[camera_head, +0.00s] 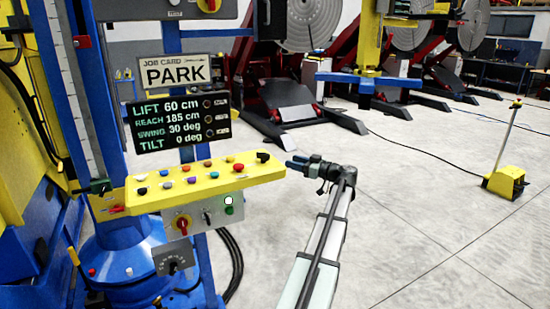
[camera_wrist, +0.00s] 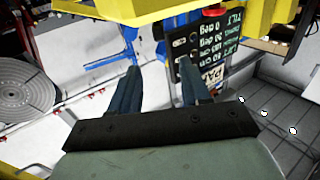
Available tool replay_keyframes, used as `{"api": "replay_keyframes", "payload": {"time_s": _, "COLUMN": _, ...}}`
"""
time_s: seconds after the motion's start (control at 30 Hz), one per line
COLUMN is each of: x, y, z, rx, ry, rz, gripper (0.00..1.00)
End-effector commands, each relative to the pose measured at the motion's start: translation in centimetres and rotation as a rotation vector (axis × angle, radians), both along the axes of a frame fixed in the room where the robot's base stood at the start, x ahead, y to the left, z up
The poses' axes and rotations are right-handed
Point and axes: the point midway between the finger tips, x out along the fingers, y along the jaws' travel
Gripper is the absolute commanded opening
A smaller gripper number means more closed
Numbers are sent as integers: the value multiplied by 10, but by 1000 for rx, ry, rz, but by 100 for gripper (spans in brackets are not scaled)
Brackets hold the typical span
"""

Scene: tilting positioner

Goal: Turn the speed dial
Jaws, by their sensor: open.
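A small grey plate with a black knob and a marked scale, which looks like the speed dial (camera_head: 173,265), hangs low under the yellow control panel (camera_head: 258,181) in the head view. Its lettering is too small to read. My gripper (camera_head: 290,162) is just off the panel's right end, above and to the right of the dial, not touching it. In the wrist view my gripper (camera_wrist: 160,78) is open, with nothing between its two fingers. The dial cannot be made out in the wrist view.
Coloured buttons line the yellow panel. A black display (camera_head: 178,121) and a PARK sign (camera_head: 174,71) stand above. Floor at right is open, with a yellow pedal (camera_head: 505,182).

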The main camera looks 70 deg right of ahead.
Motion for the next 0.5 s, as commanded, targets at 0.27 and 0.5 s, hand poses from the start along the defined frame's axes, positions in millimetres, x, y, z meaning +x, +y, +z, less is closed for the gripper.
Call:
{"api": "replay_keyframes", "payload": {"time_s": 0.27, "x": 32, "y": -9, "z": 0, "rx": 0, "ry": 0, "rz": 3, "gripper": 47}}
{"api": "replay_keyframes", "payload": {"time_s": 0.5, "x": 74, "y": -20, "z": 0, "rx": 0, "ry": 0, "rz": 3, "gripper": 47}}
